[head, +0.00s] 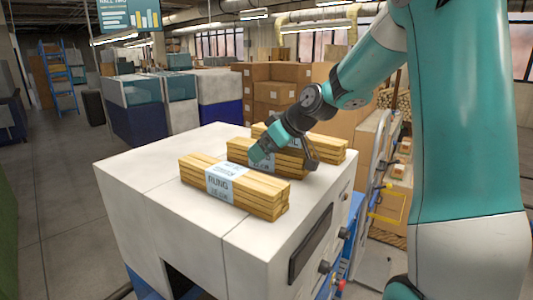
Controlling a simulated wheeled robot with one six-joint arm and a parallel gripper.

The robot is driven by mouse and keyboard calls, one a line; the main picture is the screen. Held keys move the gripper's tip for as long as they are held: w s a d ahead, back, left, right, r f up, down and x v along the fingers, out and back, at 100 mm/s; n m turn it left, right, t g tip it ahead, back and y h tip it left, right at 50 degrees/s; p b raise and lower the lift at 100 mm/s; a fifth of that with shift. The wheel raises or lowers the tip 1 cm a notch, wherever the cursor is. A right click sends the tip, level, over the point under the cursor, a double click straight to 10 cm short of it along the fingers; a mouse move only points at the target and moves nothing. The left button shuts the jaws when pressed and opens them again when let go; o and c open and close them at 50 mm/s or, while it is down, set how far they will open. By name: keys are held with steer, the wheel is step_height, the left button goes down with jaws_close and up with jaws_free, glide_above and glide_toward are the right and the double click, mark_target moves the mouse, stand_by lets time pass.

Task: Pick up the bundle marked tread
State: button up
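Three bundles of wood strips lie on a white machine top (140,165). The front bundle (262,194) has a pale label that reads RUNG. The middle bundle (240,147) lies behind it, and its label is mostly hidden by my gripper. The back bundle (330,145) is partly covered by my arm, and no label can be read on it. I cannot read the word tread on any bundle. My gripper (283,157) is over the middle bundle, at or just above it. Its fingertips are too small and covered to tell whether they are open or grip the wood.
The machine's front has a dark handle (310,243) and knobs. The left part of the top is bare. Cardboard boxes (275,93) are stacked behind, and a hand truck (378,160) stands at the right. Open floor (60,200) lies to the left.

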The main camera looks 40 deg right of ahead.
steer(key=c, duration=1.2)
steer(key=shift+r, duration=0.15)
